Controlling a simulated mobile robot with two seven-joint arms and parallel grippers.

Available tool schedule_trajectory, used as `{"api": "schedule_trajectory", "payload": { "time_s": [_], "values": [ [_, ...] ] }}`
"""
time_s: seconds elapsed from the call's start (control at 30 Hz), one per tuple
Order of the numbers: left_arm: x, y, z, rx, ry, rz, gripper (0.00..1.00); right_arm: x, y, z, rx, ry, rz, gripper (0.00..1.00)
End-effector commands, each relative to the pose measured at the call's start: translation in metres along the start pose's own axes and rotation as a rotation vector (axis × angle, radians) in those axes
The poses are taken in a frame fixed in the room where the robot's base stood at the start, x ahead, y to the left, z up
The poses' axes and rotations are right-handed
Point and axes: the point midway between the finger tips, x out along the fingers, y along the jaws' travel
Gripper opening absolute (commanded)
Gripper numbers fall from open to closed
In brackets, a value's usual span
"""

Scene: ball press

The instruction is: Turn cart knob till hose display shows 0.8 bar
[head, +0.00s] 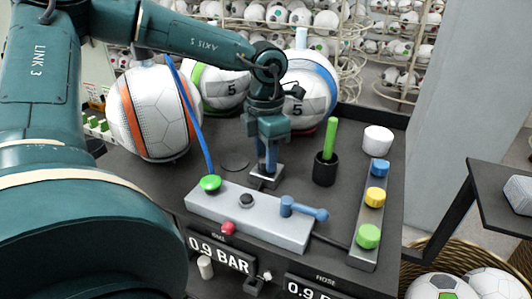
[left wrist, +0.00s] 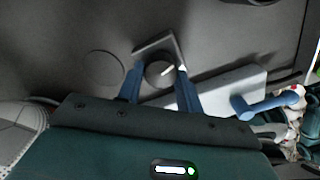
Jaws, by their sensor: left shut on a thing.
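The cart knob (left wrist: 157,75) is a dark round knob with a pale pointer mark, on a square base plate (head: 264,182) on the cart top. My left gripper (head: 267,168) reaches down onto it, its blue fingers shut on the knob's sides; in the head view they mostly hide the knob. The hose display (head: 308,290) on the cart front reads 0.9, its right part cut off by the picture's edge. A second display (head: 219,252) to its left reads 0.9 BAR. My right gripper is in neither view.
A grey valve block (head: 240,212) with a green fitting, a red knob and a blue lever (head: 305,209) lies in front of the gripper. A black cup (head: 325,170) and a button strip (head: 365,212) stand to the right. Balls (head: 154,112) stand behind.

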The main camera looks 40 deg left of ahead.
Motion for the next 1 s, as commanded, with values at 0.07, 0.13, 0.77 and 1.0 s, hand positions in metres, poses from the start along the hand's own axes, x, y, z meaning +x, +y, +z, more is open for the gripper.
{"api": "schedule_trajectory", "payload": {
  "time_s": [0.07,0.13,0.77,1.0],
  "values": [
    [0.000,0.000,0.000,0.000,0.000,0.000,0.26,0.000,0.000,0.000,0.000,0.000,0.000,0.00],
    [0.000,0.000,0.000,0.000,0.000,0.000,0.20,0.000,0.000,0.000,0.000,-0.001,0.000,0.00],
    [0.005,0.000,0.001,-0.193,-0.003,0.004,0.13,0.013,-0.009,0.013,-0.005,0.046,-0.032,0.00],
    [0.004,-0.001,0.001,-0.356,-0.003,0.004,0.13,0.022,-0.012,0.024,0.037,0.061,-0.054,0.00]
  ]
}}
